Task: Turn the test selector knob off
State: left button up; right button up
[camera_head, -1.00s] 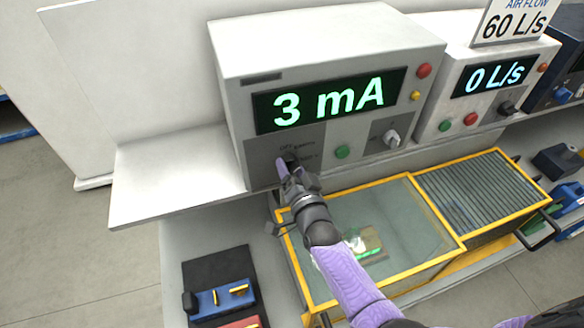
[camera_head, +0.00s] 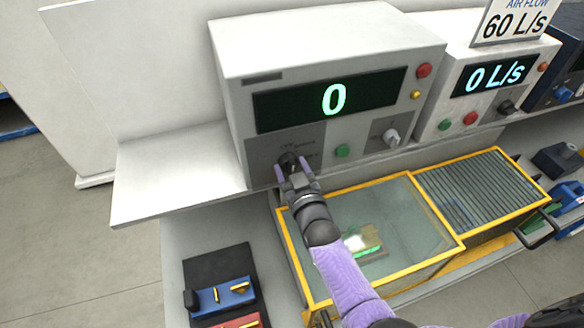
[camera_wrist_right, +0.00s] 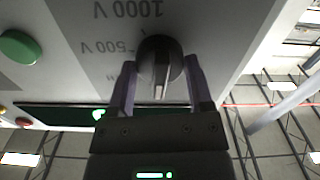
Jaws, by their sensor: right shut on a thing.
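The test selector knob (camera_head: 289,160) is a dark round knob on the lower left of the white tester's front panel (camera_head: 238,100). The tester's display (camera_head: 333,100) reads 0 in green. My right gripper (camera_head: 294,174) reaches up to the knob from below in the head view and hides part of it. In the right wrist view the black knob (camera_wrist_right: 160,65) sits between the two fingers of my right gripper (camera_wrist_right: 160,85), with 500 V and 1000 V marks around it. The right gripper is shut on the knob. My left gripper is not in view.
A green button (camera_head: 342,151) and a second knob (camera_head: 391,137) sit right of the selector. A yellow-framed glass case (camera_head: 410,215) lies below the panel. An air-flow unit (camera_head: 455,60) stands to the right. The white shelf (camera_head: 170,175) at left is clear.

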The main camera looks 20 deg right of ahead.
jog(key=shift+f+n, duration=0.1)
jog(key=shift+n, duration=0.5)
jog(key=o, duration=1.3)
jog(key=shift+c, duration=0.2)
jog(key=s, duration=1)
jog(key=shift+d+p, duration=0.15)
jog(key=shift+p, duration=0.2)
